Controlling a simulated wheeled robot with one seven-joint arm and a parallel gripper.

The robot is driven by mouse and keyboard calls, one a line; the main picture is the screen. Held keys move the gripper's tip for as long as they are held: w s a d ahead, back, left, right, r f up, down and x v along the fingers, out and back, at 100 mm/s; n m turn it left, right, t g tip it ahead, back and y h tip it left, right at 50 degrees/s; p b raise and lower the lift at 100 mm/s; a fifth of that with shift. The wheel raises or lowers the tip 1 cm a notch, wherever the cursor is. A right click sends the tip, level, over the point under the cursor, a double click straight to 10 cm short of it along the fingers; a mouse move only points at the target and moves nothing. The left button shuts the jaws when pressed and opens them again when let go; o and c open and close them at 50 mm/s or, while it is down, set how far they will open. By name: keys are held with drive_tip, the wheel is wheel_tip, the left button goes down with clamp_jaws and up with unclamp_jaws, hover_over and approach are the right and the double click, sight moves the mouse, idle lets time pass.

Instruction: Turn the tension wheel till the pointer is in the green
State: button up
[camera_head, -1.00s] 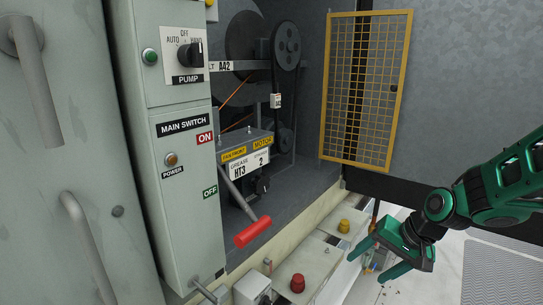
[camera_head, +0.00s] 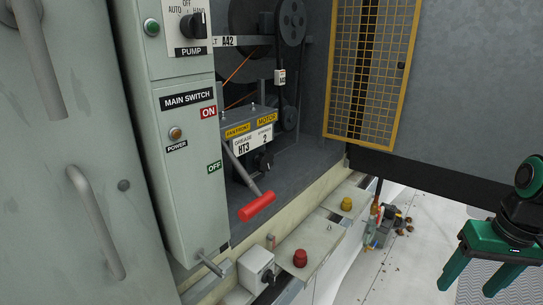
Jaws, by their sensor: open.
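No pointer or green zone can be made out. A large dark pulley (camera_head: 291,18) and a belt show above, inside the open housing. My gripper (camera_head: 479,282) is at the lower right, pointing down, with its green fingers apart and nothing between them. It is well away from the motor unit.
A red-handled lever (camera_head: 257,207) juts from beside the main switch box (camera_head: 185,160). A yellow mesh guard (camera_head: 366,75) stands open at the right of the housing. Red (camera_head: 300,258) and yellow (camera_head: 346,203) knobs stand on the ledge below. The floor at right is mostly clear.

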drive_tip(key=w+a+f+n+t+y, duration=0.25)
drive_tip(key=w+a+n, duration=0.55)
drive_tip(key=w, duration=0.5)
drive_tip(key=n+t+y, duration=0.5)
drive_tip(key=t+y, duration=0.2)
drive_tip(key=y, duration=0.4)
approach(268, 162)
drive_tip(key=x, duration=0.9)
